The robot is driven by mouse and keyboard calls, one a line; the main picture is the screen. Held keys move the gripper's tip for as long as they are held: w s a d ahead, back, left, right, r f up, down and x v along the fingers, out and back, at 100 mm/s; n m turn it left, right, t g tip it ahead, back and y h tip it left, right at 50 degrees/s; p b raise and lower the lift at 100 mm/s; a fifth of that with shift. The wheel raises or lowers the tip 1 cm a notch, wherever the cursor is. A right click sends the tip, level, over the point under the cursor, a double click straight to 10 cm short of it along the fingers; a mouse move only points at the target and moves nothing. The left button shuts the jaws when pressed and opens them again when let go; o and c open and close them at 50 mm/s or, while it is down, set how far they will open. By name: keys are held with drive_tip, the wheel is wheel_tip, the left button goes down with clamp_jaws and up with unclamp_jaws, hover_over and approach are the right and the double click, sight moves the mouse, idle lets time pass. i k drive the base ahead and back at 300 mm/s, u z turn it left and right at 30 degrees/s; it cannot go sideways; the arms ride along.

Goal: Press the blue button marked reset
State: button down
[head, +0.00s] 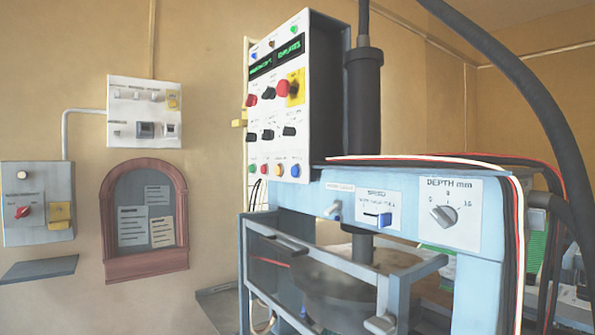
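A white control panel (280,130) stands upright on the press at picture centre, its face turned to the left. A blue round button (295,171) sits at the right end of its bottom row, beside a yellow button (279,170), a red button (264,169) and a green button (252,168). The small labels are too blurred to read, so I cannot confirm which is marked reset. My gripper is not in view.
The panel also carries a red mushroom knob (283,89) on a yellow plate and several black knobs. The light-blue press (340,200) has a guard frame (395,295) in front. Wall boxes (144,113) and a grey box (37,203) are at left. Thick hoses hang at right.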

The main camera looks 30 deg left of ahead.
sight(296, 170)
drive_tip(key=z, duration=0.7)
drive_tip(key=k, duration=1.95)
drive_tip(key=u, duration=1.15)
drive_tip(key=i, duration=1.7)
drive_tip(key=z, duration=0.05)
